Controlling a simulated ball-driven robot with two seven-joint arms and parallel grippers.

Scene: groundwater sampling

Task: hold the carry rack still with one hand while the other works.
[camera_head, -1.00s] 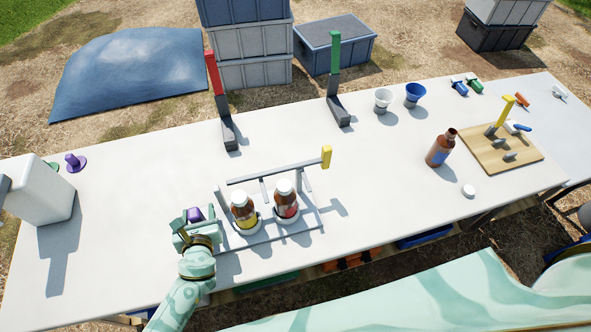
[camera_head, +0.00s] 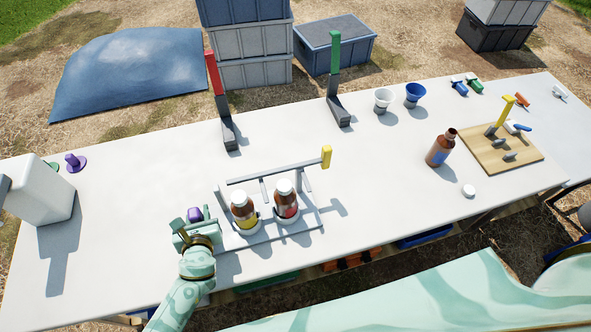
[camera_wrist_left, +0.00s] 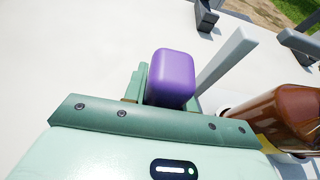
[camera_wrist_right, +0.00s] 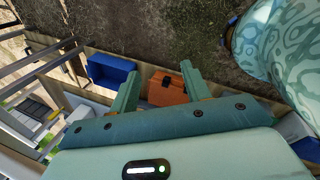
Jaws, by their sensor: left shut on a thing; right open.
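The carry rack (camera_head: 268,233) stands on the white table, with a grey bar across its top and a yellow-ended post at its right. Two brown bottles with white caps, one on the left (camera_head: 243,211) and one on the right (camera_head: 285,199), stand upright in it. My left gripper (camera_head: 195,218) is shut on a purple block (camera_head: 195,214) at the rack's left end. The purple block also shows between the fingers in the left wrist view (camera_wrist_left: 171,78). Whether it joins the rack is hidden. My right gripper (camera_wrist_right: 159,72) is open and empty, seen only in the right wrist view.
A wooden board (camera_head: 490,160) lies at right. Red (camera_head: 218,90) and green (camera_head: 334,70) posts, a white funnel (camera_head: 382,99) and a blue one (camera_head: 414,93) stand behind. The front middle is clear.

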